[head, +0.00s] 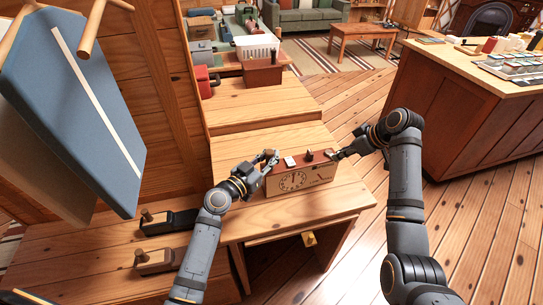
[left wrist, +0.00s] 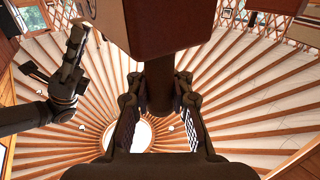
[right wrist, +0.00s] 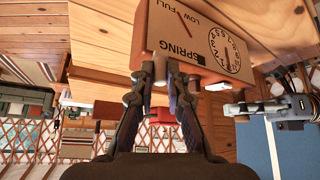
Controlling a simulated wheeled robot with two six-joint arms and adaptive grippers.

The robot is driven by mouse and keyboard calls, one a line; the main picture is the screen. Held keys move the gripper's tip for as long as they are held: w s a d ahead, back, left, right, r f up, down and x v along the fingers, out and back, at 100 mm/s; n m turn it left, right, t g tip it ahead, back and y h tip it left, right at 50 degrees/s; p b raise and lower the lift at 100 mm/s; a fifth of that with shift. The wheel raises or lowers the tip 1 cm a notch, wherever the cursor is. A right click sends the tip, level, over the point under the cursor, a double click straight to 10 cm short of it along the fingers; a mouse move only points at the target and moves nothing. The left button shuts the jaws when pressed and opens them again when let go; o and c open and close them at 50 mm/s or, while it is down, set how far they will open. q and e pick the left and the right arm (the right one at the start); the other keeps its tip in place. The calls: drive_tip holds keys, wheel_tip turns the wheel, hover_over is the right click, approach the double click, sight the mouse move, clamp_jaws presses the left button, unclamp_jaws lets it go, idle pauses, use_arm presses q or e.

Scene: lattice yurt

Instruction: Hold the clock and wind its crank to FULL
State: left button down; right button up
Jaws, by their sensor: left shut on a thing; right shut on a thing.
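The clock (head: 300,180), a box with a red-brown top and a pale front with a round dial, stands on the wooden table. Its front shows upside down in the right wrist view (right wrist: 207,45), with a SPRING label and a LOW–FULL gauge; I cannot read the needle surely. My left gripper (head: 273,156) is at the clock's left end, shut on a dark brown cylindrical part (left wrist: 159,92). My right gripper (head: 336,155) is at the right end, shut on a small pale grey part, apparently the crank (right wrist: 160,72), mostly hidden by the fingers.
Two dark tools with wooden knobs (head: 155,260) lie on the surface at the front left. A blue hanging panel (head: 70,110) is at the left. A wooden counter (head: 460,110) with paints stands at the right.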

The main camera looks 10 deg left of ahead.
drive_tip(key=shift+w+d, duration=0.35)
drive_tip(key=shift+w, duration=0.25)
drive_tip(key=shift+w+d, duration=0.2)
drive_tip(key=shift+w, duration=0.5)
drive_tip(key=shift+w+a, duration=0.1)
drive_tip(key=shift+w, duration=0.6)
